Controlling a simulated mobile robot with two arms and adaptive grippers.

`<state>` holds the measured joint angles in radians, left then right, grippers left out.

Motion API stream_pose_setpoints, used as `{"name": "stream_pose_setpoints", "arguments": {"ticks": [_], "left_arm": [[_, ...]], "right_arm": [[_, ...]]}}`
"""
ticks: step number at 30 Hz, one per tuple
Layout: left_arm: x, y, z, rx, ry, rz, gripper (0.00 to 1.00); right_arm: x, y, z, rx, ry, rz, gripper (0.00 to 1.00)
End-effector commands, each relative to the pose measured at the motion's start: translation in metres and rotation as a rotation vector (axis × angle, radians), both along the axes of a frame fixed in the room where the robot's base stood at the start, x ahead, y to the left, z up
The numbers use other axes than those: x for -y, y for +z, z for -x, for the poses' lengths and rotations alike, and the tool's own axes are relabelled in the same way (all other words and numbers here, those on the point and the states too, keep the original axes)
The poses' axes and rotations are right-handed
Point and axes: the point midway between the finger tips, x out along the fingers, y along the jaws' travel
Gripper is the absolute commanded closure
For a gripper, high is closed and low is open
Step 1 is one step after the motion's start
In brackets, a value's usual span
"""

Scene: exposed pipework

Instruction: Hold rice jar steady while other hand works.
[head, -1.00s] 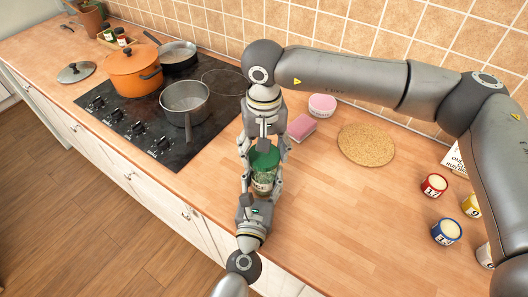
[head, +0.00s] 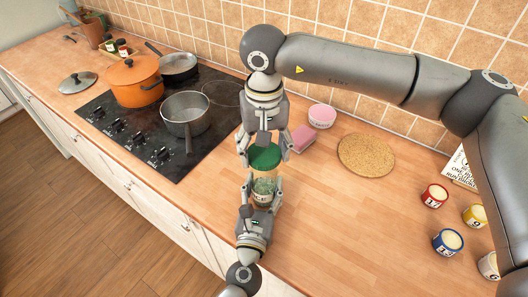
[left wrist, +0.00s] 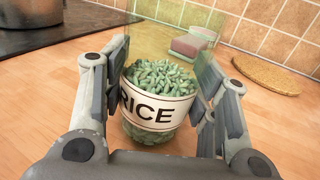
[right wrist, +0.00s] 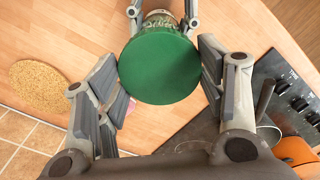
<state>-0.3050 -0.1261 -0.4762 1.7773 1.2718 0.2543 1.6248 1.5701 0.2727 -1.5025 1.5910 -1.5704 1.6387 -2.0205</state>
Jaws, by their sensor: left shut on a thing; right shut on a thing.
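The rice jar (head: 262,197) stands upright on the wooden worktop. It is clear, holds pale green grains and has a white RICE label, plain in the left wrist view (left wrist: 155,112). My left gripper (head: 262,187) is shut around its body from the front side. My right gripper (head: 265,158) comes down from above and is shut on the green lid (head: 264,156). The lid's round top shows between the right fingers in the right wrist view (right wrist: 160,65). The lid is over the jar's mouth; I cannot tell whether it touches the rim.
A black hob (head: 150,130) with an orange pot (head: 135,85) and grey pans lies to the left. A pink sponge (head: 302,138), pink-and-white bowl (head: 321,116) and cork mat (head: 366,155) are behind right. Several tins (head: 447,242) stand far right. The front right worktop is clear.

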Motion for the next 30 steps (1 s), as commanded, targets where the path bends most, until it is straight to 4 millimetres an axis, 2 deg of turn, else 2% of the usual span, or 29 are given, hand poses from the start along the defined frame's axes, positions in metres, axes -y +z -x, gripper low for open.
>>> {"name": "stream_pose_setpoints", "arguments": {"ticks": [1, 2, 7, 17, 20, 23, 30], "left_arm": [[0.0, -0.001, 0.0, -0.003, 0.0, -0.001, 1.0], [0.0, -0.001, 0.0, -0.003, 0.0, -0.001, 0.44], [0.0, -0.001, 0.0, -0.002, 0.0, 0.0, 0.22], [0.0, 0.0, 0.001, -0.001, 0.0, 0.0, 0.21], [-0.001, -0.001, 0.006, -0.001, 0.0, -0.002, 0.21], [-0.004, -0.002, 0.02, -0.002, -0.002, -0.003, 0.21], [-0.012, -0.002, 0.071, -0.004, -0.004, -0.004, 0.21]], "right_arm": [[0.0, 0.0, 0.0, 0.0, 0.0, 0.0, 0.65], [0.0, 0.0, 0.0, 0.0, 0.0, 0.0, 0.65], [0.0, -0.001, 0.0, 0.0, 0.0, 0.0, 0.65], [0.0, -0.001, 0.0, 0.0, 0.0, -0.001, 0.65], [0.0, -0.001, 0.0, 0.0, 0.0, -0.001, 0.65], [0.0, -0.001, 0.0, 0.0, 0.0, -0.001, 0.65], [0.0, -0.001, 0.0, 0.0, 0.0, -0.001, 0.65]]}}
